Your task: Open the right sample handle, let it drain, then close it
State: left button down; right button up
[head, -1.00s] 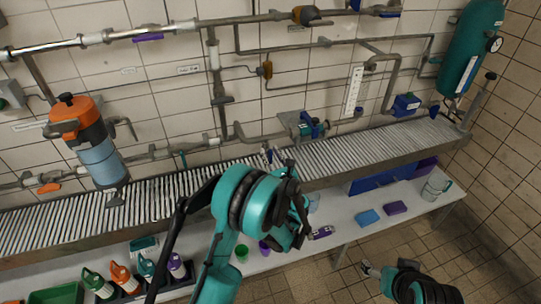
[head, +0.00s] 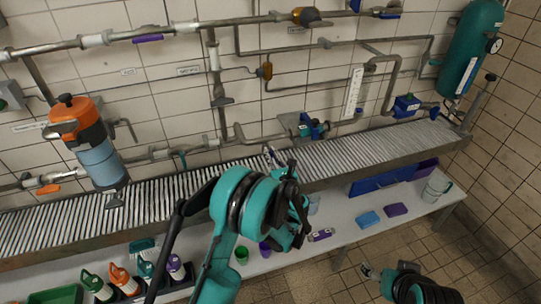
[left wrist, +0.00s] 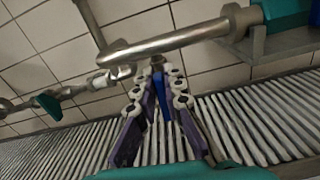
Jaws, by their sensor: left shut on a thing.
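My left gripper (head: 269,153) reaches over the slatted grey channel to the low wall pipe. In the left wrist view its purple, white-jointed fingers (left wrist: 158,64) converge just below the bent end of a metal pipe (left wrist: 180,42). A narrow blue piece (left wrist: 164,104) shows between the fingers; I take it to be the right sample handle, held in the shut jaws. The fingers hide much of it, and its exact angle is unclear. No stream of liquid is visible. My right gripper (head: 368,271) is low at the right, away from the pipes; its jaws are too small to read.
A teal handle (head: 181,158) sits on the pipe further left. A teal pump (head: 312,127) stands right of my left gripper. The slatted channel (head: 150,199) runs below the pipes. The bench beneath holds bottles (head: 122,279), cups (head: 241,254) and sponges (head: 368,219).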

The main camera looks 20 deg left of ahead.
pick_arm(q)
jog(key=shift+w+d+f+m+b, duration=0.2)
jog(key=shift+d+f+m, duration=0.1)
jog(key=shift+m, duration=2.6)
jog(key=shift+w+d+f+m+b, duration=0.1)
jog(key=shift+d+f+m+b, duration=0.2)
jog(key=shift+m, duration=2.6)
jog(key=shift+w+d+f+m+b, duration=0.15)
jog(key=shift+f+m, duration=0.2)
jog(key=shift+m, duration=2.55)
jog(key=c, duration=1.6)
grip_release()
jog(key=v, duration=1.2)
